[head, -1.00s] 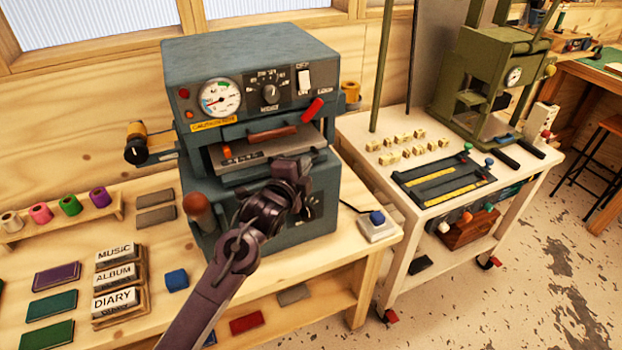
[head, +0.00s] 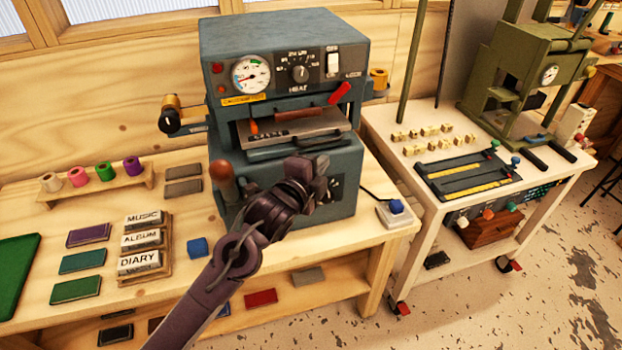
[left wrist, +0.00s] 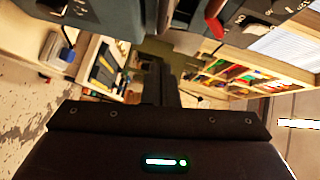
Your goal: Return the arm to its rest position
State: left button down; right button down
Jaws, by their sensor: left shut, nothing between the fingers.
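My left arm comes in from the bottom of the head view. Its gripper (head: 318,172) is in front of the lower part of the blue-grey foil press (head: 285,50), and I cannot tell the gap between them. In the left wrist view the gripper fingers (left wrist: 160,85) are close together with nothing between them. The press has a dial, a heat knob and a slot with a plate (head: 290,133) in it. The arm hides part of the press front and the bench edge. My right gripper is not in view.
The bench holds foil rolls (head: 105,170) on a stand, word blocks (head: 140,240), coloured booklets (head: 82,262) and a blue block (head: 197,247). A blue button box (head: 397,213) stands right of the press. A white cart (head: 405,240) is farther right.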

pick_arm(q)
jog(key=s+a+f+n+g+y, duration=0.2)
jog(key=s+a+f+n+g, duration=0.2)
jog(key=s+a+f+n, duration=0.45)
jog(key=s+a+f+n+g+y, duration=0.3)
jog(key=s+a+n, duration=0.2)
jog(key=s, duration=0.7)
jog(key=s+a+f+n+g+y, duration=0.2)
jog(key=s+a+f+n+g, duration=0.2)
jog(key=s+a+f+n, duration=0.45)
jog(key=s+d+f+m+g, duration=0.1)
jog(key=s+f, duration=0.1)
jog(key=f, duration=1.2)
jog(key=s+d+f+m, duration=0.1)
jog(key=s+f, duration=0.1)
jog(key=f, duration=1.2)
jog(key=s+a+f, duration=0.2)
jog(key=s+f, duration=0.6)
jog(key=s, duration=0.1)
jog(key=s+a+f+g, duration=0.1)
jog(key=s+a+f, duration=0.1)
jog(key=s+f, duration=0.6)
jog(key=shift+s+f+m+b, duration=0.3)
jog(key=shift+s+b, duration=0.15)
jog(key=shift+s, duration=0.45)
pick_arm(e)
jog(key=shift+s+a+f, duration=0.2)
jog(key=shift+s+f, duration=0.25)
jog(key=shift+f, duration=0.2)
